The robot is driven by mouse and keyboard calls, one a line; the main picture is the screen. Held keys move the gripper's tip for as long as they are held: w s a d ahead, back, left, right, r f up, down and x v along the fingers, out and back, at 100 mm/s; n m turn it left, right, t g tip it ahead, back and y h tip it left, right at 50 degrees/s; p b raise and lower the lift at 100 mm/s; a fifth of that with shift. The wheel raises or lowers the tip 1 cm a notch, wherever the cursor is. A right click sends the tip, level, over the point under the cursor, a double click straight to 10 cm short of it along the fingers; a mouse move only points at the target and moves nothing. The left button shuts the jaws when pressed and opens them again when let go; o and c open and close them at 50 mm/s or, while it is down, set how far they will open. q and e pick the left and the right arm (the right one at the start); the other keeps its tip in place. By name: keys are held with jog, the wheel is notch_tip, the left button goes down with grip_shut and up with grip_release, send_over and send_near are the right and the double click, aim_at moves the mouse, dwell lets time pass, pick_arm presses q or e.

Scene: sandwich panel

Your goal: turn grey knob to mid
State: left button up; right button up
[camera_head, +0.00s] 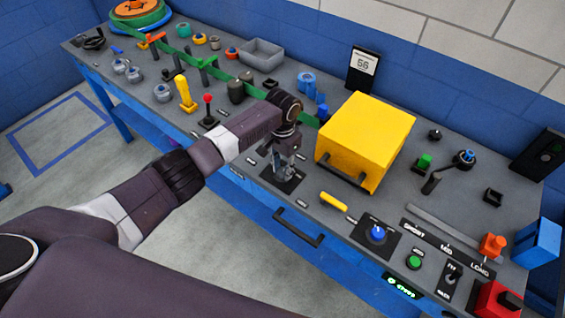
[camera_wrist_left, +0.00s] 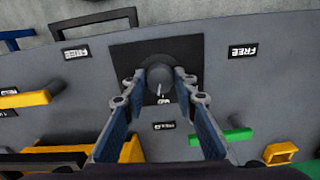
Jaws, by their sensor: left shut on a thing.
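The grey knob (camera_wrist_left: 158,76) sits on a square black plate (camera_wrist_left: 125,58) in the left wrist view. A thin white mark on the knob points down in that picture, toward a small, partly covered white label at the plate's lower edge. My left gripper (camera_wrist_left: 159,84) has one finger on each side of the knob and is shut on it. In the head view my left gripper (camera_head: 284,172) points down at the plate (camera_head: 290,186), near the bench's front edge. The knob is mostly hidden there by the fingers. My right gripper is not in view.
A yellow box (camera_head: 365,140) with a dark handle stands close right of my left gripper. A red-topped joystick (camera_head: 208,110) and a yellow lever (camera_head: 184,95) stand to the left. A yellow bar (camera_head: 333,201) and blue knob (camera_head: 377,233) lie to the right along the front.

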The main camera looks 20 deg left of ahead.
aim_at(283, 171)
pick_arm(q)
jog(key=shift+w+r+n+p, duration=0.1)
jog(key=shift+r+n+p, duration=0.1)
jog(key=shift+n+p, duration=0.65)
jog(key=shift+n, duration=0.35)
jog(key=o, duration=1.2)
jog(key=shift+f, duration=0.1)
jog(key=shift+c, duration=0.2)
notch_tip(283, 171, up, 12)
